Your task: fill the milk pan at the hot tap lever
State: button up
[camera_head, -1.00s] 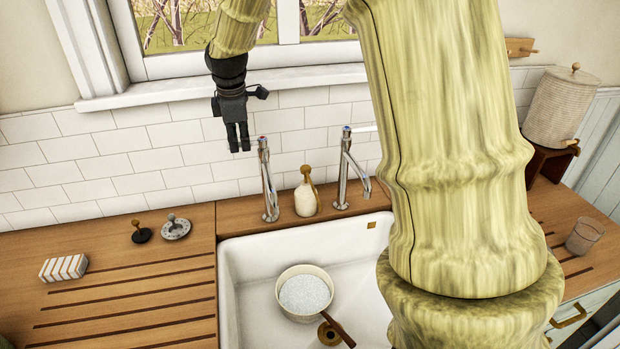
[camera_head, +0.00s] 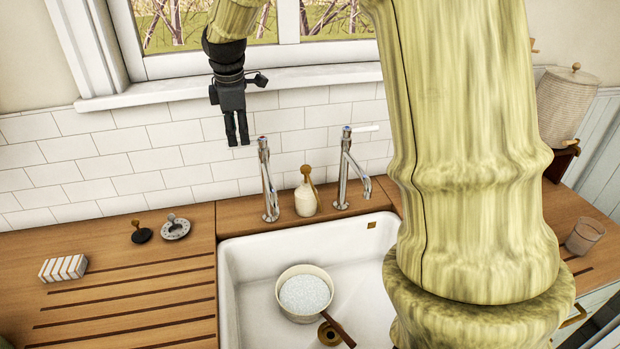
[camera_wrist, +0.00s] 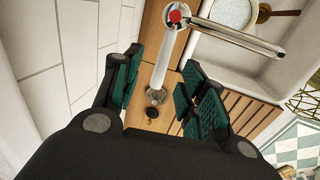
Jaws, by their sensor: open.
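The milk pan (camera_head: 305,293), cream with a brown handle, sits in the white sink (camera_head: 245,250). Its contents look pale and rippled, like water near the rim. In the wrist view the pan (camera_wrist: 233,12) shows at the top. The hot tap (camera_head: 267,180) is the left chrome tap; in the wrist view the tap (camera_wrist: 176,22) has a red dot on top. No falling stream is visible. My gripper (camera_head: 237,143) hangs fingers-down, just above and left of this tap's top, apart from it. It is open and empty.
A second chrome tap (camera_head: 346,170) stands to the right, with a cream soap bottle (camera_head: 306,197) between the taps. The tiled wall (camera_head: 130,150) and window sill are close behind my gripper. A striped block (camera_head: 63,268) and plugs lie on the left drainboard.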

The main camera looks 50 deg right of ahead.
notch_tip(320, 180, up, 9)
jog(key=s+a, duration=0.1)
jog(key=shift+s+f, duration=0.15)
jog(key=shift+s, duration=0.1)
